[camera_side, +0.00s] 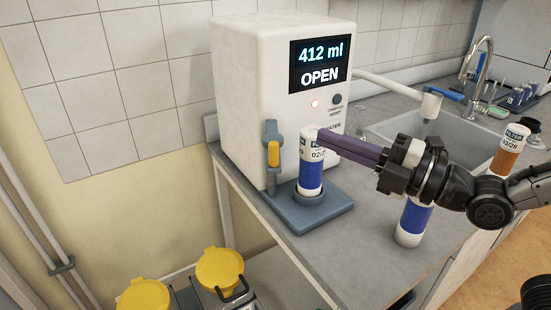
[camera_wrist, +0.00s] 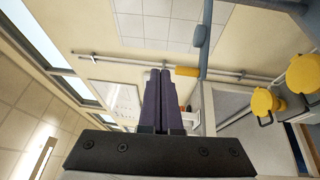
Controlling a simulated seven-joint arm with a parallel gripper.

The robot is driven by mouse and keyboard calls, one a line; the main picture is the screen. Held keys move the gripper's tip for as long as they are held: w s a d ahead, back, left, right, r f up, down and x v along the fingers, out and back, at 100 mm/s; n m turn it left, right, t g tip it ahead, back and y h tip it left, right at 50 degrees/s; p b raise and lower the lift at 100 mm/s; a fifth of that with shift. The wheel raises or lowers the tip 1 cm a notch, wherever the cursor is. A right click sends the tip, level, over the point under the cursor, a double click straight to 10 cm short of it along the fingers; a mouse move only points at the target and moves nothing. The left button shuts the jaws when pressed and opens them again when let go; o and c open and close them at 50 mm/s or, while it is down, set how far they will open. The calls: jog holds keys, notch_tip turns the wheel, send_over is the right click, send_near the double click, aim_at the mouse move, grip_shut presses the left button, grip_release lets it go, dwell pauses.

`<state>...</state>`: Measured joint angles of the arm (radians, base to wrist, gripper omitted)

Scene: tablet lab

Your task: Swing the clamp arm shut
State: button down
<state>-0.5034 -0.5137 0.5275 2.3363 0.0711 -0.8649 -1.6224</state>
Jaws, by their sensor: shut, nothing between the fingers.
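The clamp arm (camera_side: 271,152) is blue-grey with a yellow grip (camera_side: 273,153) and stands upright at the left of the white dispenser's front. It also shows in the wrist view (camera_wrist: 203,40), its yellow grip (camera_wrist: 187,71) right of my fingertips. A white and blue filter cartridge (camera_side: 311,178) stands upright in the round seat of the blue-grey base (camera_side: 335,203). My gripper (camera_side: 321,139) is shut and empty, its purple fingers pointing left at the cartridge's top. I cannot tell whether they touch it. The gripper is apart from the clamp arm. The display (camera_side: 320,65) reads "412 ml" and "OPEN".
The white dispenser (camera_side: 250,95) stands behind, with a red light lit. A second blue cartridge (camera_side: 414,220) and an orange one (camera_side: 507,155) stand right, near my wrist. A sink (camera_side: 455,140) lies behind. Yellow-lidded bins (camera_side: 219,268) are below the counter's left edge.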

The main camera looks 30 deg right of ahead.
aim_at(276, 160)
jog(key=s+a+f+n+g+y, duration=0.1)
jog(key=s+a+f+g, duration=0.1)
jog(key=a+f, duration=0.2)
jog(key=shift+a+n+y, duration=0.3)
jog(key=shift+a, duration=0.4)
jog(key=shift+s, duration=0.1)
jog(key=x, duration=1)
jog(key=shift+s+d, duration=0.15)
jog(key=shift+d, duration=1.8)
